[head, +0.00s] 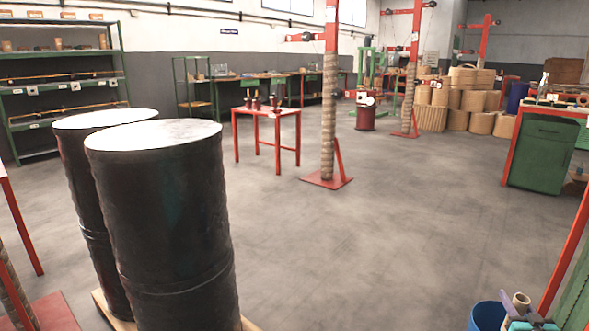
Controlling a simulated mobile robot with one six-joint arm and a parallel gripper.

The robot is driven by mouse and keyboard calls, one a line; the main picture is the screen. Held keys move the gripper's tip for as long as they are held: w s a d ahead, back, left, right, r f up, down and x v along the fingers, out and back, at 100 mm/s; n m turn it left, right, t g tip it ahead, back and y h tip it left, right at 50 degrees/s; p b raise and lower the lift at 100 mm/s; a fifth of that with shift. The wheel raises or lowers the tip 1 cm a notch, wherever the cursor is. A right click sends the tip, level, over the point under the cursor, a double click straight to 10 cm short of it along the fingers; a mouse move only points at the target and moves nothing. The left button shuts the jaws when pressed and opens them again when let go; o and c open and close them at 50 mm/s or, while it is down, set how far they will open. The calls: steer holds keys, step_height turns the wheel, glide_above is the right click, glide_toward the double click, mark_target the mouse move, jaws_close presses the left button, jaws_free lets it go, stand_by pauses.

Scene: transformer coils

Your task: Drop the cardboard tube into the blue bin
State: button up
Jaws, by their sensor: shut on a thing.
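A blue bin (487,317) shows at the bottom right, cut off by the lower edge of the head view. My gripper (531,322) is just right of the bin, with teal parts showing, and is also partly cut off. It is shut on the beige cardboard tube (521,301), whose upper end sticks up at the gripper's left side. The tube's lower part is hidden. The tube appears close to the bin's right side; I cannot tell its height relative to the rim. The inside bottom of the bin is hidden.
A lavender strip (508,302) shows beside the tube; what it is cannot be told. A green cabinet bench (545,150) with red legs stands at right. Two large black drums (165,220) stand on a pallet at left. The middle floor (370,245) is clear.

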steer(key=o, duration=1.1)
steer(key=shift+o, duration=0.2)
steer(key=shift+r, duration=0.1)
steer(key=s+a+r+p, duration=0.4)
steer(key=s+a+p, duration=0.4)
steer(key=s+a, duration=0.2)
steer(key=shift+s+r, duration=0.4)
steer(key=shift+s, duration=0.8)
steer(key=shift+a+r, duration=0.1)
steer(key=shift+a, duration=0.05)
